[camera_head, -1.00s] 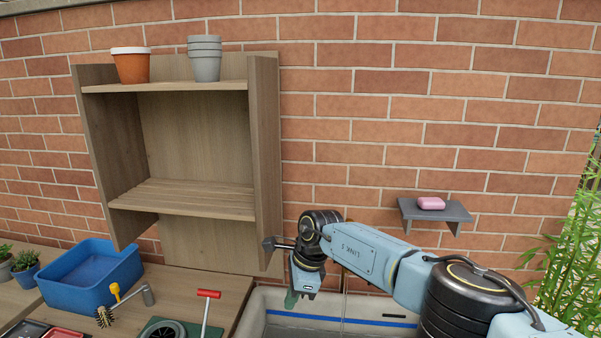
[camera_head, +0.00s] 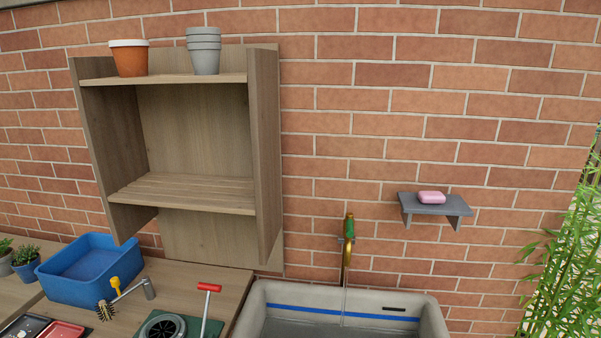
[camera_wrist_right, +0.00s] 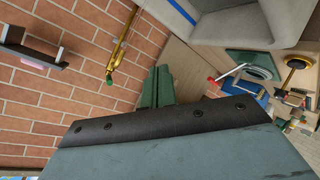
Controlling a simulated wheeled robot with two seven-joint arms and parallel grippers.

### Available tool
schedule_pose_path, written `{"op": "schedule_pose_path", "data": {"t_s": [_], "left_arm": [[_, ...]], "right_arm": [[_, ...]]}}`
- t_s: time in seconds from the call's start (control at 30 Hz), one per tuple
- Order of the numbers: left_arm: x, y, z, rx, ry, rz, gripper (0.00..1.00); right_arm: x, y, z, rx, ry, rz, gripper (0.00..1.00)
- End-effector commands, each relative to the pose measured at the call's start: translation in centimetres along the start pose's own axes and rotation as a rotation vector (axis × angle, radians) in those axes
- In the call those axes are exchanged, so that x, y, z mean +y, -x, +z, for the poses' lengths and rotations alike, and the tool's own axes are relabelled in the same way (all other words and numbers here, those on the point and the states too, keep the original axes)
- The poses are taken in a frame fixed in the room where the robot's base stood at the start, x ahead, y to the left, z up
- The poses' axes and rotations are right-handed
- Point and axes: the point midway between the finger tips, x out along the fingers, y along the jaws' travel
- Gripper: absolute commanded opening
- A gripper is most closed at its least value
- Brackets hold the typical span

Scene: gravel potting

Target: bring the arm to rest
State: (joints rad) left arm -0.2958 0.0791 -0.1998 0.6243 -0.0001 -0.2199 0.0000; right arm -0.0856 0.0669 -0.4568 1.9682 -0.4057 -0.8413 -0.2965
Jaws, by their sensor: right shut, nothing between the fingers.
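My right gripper (camera_wrist_right: 157,88) shows in the right wrist view as two green fingers close together. It is shut and empty, with brick wall and bench behind it. The head view shows neither arm nor gripper. My left gripper is in no view.
The grey sink (camera_head: 258,309) stands under a brass tap (camera_head: 347,262) with a green top. A small shelf (camera_head: 455,208) holds pink soap (camera_head: 431,197). A wooden rack (camera_head: 267,150) carries pots (camera_head: 204,50). A blue tub (camera_head: 75,293) and tools stand on the bench (camera_head: 232,283).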

Motion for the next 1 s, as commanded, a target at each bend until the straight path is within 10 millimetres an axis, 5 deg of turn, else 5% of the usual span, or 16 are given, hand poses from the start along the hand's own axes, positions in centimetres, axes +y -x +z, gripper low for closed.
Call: {"op": "schedule_pose_path", "data": {"t_s": [0.03, 0.2, 0.4, 0.7, 1.0], "left_arm": [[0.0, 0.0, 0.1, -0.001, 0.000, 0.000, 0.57], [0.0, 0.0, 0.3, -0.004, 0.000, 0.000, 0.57], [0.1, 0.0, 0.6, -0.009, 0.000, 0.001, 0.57], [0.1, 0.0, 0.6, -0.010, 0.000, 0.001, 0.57], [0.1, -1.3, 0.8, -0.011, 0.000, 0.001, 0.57]], "right_arm": [[-0.4, 2.0, 3.4, -0.100, -0.108, -0.045, 0.00], [-1.6, 7.5, 10.2, -0.343, -0.350, -0.150, 0.00], [-2.6, 12.9, 14.5, -0.530, -0.510, -0.226, 0.00], [-3.7, 20.5, 18.0, -0.753, -0.664, -0.310, 0.00], [-7.8, 15.6, 22.0, -0.765, -0.653, -0.321, 0.00]]}}
